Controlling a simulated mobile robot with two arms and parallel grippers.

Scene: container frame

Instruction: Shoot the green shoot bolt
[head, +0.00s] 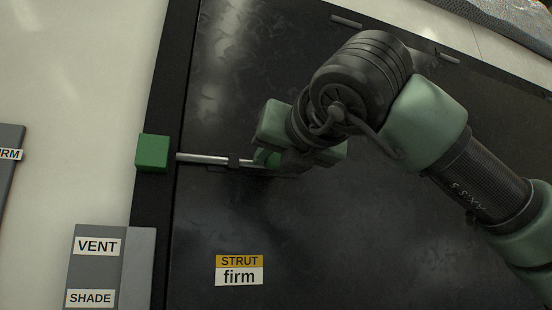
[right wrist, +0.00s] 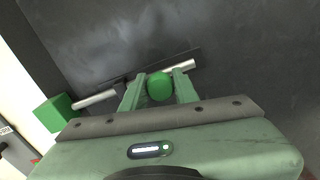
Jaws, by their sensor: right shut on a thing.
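The green shoot bolt is a silver rod (head: 205,158) lying sideways on a dark panel, with a round green knob (right wrist: 159,86) on it. The rod's left end stops short of a green block (head: 152,153) on the panel's left frame in the head view. The block also shows in the right wrist view (right wrist: 54,112). My right gripper (right wrist: 158,88) is shut on the green knob, with one finger on each side. In the head view the right gripper (head: 268,158) covers most of the knob and the rod's right part. My left gripper is not in view.
A grey plate labelled VENT and SHADE (head: 96,270) stands at the lower left. A STRUT firm label (head: 239,270) is on the panel below the rod. A dark bracket (head: 233,161) holds the rod.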

